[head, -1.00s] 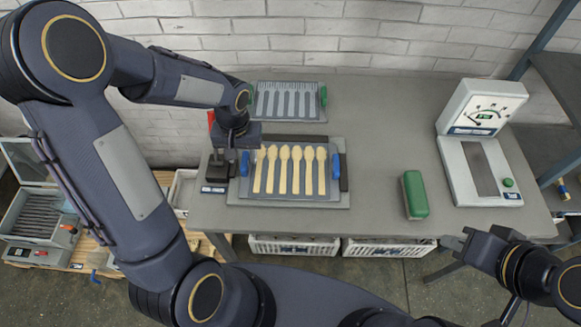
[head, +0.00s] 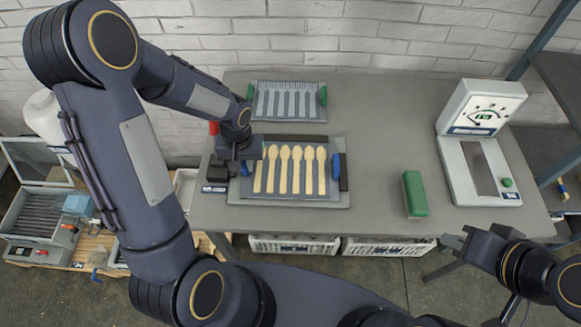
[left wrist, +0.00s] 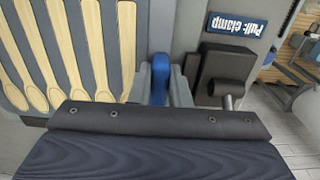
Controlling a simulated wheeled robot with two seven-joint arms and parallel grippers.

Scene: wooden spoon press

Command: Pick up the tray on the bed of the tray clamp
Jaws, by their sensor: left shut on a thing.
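The grey tray (head: 290,200) lies on the bed of the tray clamp (head: 300,205), with several pale wooden spoons side by side on it. Its right blue handle (head: 336,166) shows in the head view. My left gripper (head: 243,172) is lowered over the tray's left end and hides the left handle there. In the left wrist view that blue handle (left wrist: 160,75) stands between the grey fingers of my left gripper (left wrist: 161,88), which are shut on it. My right gripper (head: 458,247) is off the table's front right; its jaw state is unclear.
The clamp's black lever block (left wrist: 226,74) stands beside my left gripper. A slotted tray with green handles (head: 289,101) lies behind. A green block (head: 414,194) and a dial scale (head: 478,165) are to the right. The table between is clear.

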